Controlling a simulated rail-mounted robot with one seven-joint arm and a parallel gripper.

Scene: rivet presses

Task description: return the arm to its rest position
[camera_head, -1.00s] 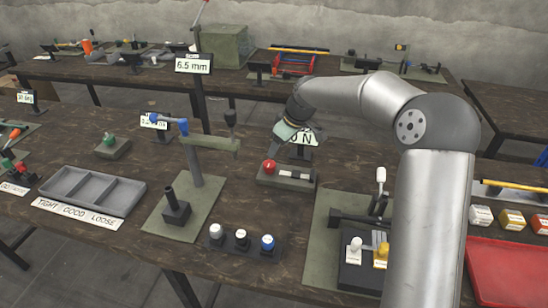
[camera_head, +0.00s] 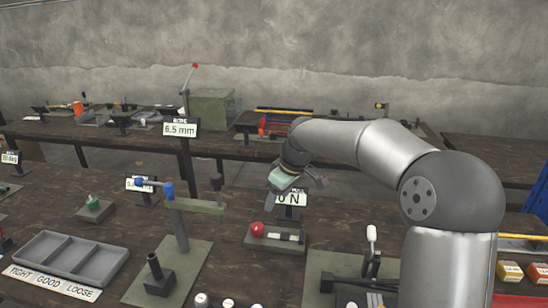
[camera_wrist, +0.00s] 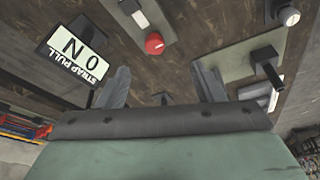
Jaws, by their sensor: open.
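My gripper (camera_wrist: 163,85) is open and empty, with its two fingers spread apart in the wrist view. In the head view my arm is raised and bent over the near bench, and the gripper (camera_head: 270,200) hangs in front of the 0 N sign (camera_head: 292,199), partly covering it. The red-knobbed strap pull fixture (camera_head: 272,238) stands just below and beside it on the bench. In the wrist view its red knob (camera_wrist: 154,43) and the sign (camera_wrist: 73,50) are apart from the fingers.
The green-based press (camera_head: 178,225) stands left of my gripper. A three-compartment tray (camera_head: 72,258) lies at the near left. A lever press (camera_head: 371,240) stands at the front right, near my arm. The 6.5 mm sign (camera_head: 180,129) rises behind on its post.

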